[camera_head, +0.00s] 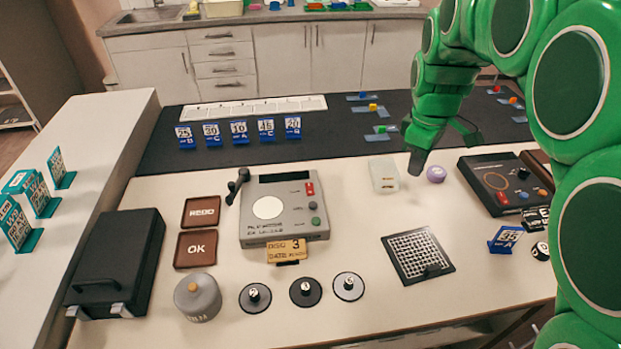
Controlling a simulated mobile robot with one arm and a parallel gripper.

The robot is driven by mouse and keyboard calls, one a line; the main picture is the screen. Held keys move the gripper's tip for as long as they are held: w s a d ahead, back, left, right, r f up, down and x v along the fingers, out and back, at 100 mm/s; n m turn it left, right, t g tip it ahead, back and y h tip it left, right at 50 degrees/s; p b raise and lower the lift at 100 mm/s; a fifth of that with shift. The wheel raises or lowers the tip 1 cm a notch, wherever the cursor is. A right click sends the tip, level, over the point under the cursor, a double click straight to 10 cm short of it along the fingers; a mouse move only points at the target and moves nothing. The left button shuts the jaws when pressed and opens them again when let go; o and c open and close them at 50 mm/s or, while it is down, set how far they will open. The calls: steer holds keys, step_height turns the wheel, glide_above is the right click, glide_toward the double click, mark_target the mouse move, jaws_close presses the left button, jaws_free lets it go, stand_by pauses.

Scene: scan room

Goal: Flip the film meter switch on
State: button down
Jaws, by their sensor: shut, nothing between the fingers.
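A grey meter box (284,224) stands left of the middle of the table, with a dark display, a round white disc and printed lettering too small to read surely. My green arm comes in from the right.
A black device (505,185) with a dial stands to the right. A dark grid plate (417,255) lies in front of my gripper. A yellow card (287,250), several black weights with knobs, a grey pot (197,297), brown trays and a black case (116,262) surround the meter.

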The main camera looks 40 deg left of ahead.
steer(key=w+a+f+n, duration=0.1)
steer(key=a+f+n, duration=0.25)
steer(key=a, duration=0.85)
steer(key=n+y, duration=0.1)
steer(key=n, duration=0.5)
glide_above(310, 185)
steer(key=s+d, duration=0.2)
steer(key=f, duration=0.3)
steer(key=shift+w+a+t, duration=0.15)
steer(key=shift+a+t, duration=0.05)
steer(key=shift+t, duration=0.1)
steer(key=f, duration=0.4)
steer(key=w+a+f, duration=0.1)
steer(key=f, duration=0.8)
steer(key=shift+w+a+f, duration=0.2)
steer(key=shift+f, duration=0.2)
